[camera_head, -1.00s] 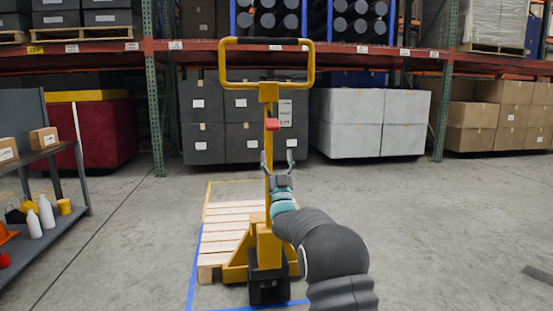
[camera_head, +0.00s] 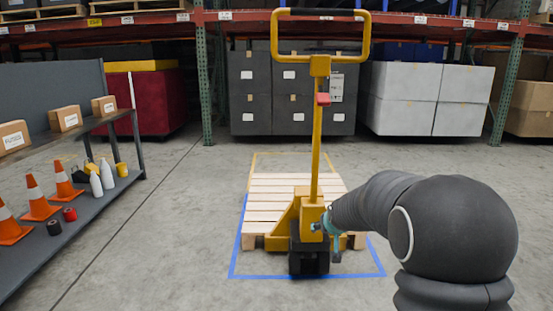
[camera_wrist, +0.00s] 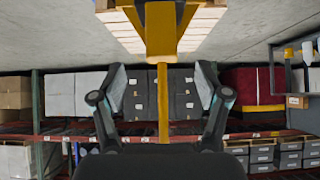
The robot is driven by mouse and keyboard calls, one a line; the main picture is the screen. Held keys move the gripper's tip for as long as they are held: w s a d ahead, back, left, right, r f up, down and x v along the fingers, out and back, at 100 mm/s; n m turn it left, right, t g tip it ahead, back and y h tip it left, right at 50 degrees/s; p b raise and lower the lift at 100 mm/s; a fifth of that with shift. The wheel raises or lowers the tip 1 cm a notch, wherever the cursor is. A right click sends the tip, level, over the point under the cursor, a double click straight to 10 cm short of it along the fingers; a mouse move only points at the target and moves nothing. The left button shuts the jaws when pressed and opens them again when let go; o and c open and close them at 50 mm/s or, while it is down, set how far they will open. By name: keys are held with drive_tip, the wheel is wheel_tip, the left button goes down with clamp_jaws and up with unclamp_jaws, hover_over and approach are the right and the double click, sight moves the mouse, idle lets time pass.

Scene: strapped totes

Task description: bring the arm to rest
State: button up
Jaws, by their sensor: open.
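My gripper (camera_head: 326,228) is low in front of the yellow pallet jack (camera_head: 307,215) in the head view, partly hidden by my own bent arm. In the wrist view my gripper (camera_wrist: 161,85) has its two fingers spread wide with nothing held between them. The pallet jack (camera_wrist: 161,30) shows upside down there, its thin shaft running down between the fingers in the picture. I cannot tell how far the fingers are from it.
A wooden pallet (camera_head: 265,215) lies on the floor inside blue tape (camera_head: 305,276). A grey shelf (camera_head: 110,203) with cones, bottles and boxes stands at the left. Storage racks (camera_head: 204,90) with dark and white totes line the back. Floor at the right is open.

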drive_tip(key=s+r+g+p, duration=0.2)
drive_tip(key=s+r+g, duration=0.1)
drive_tip(key=s, duration=1.4)
drive_tip(key=s+r+g+p, duration=0.2)
drive_tip(key=s+r+g, duration=0.15)
drive_tip(key=s, duration=1.45)
drive_tip(key=s+r+t+p, duration=0.2)
drive_tip(key=s+r+p, duration=0.1)
drive_tip(key=s+r, duration=0.4)
drive_tip(key=shift+s+r+t, duration=0.35)
drive_tip(key=shift+s, duration=0.25)
